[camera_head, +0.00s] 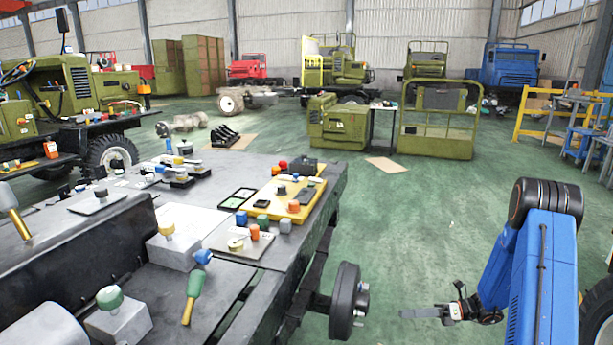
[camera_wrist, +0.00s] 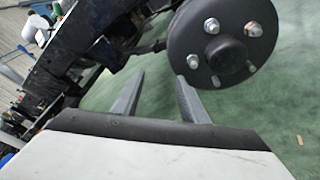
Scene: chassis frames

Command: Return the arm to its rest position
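My blue arm (camera_head: 530,262) is on the right side of the head view, bent at a black joint. My gripper (camera_head: 404,313) is low over the green floor, right of the wheel hub, pointing left. In the wrist view my gripper (camera_wrist: 157,78) shows two grey fingers spread apart with nothing between them. The dark round wheel hub (camera_wrist: 222,40) with its bolts is just beyond the fingers, upper right. The fingers look apart from it, though the exact gap is hard to tell.
The chassis table (camera_head: 325,183) carries a yellow tray (camera_head: 262,205), knobs and small parts. The same wheel hub (camera_head: 346,298) sticks out from its side. Green floor (camera_head: 440,220) is open between the chassis and my arm. A yellow rail (camera_head: 535,115) and blue stand (camera_head: 578,130) are back right.

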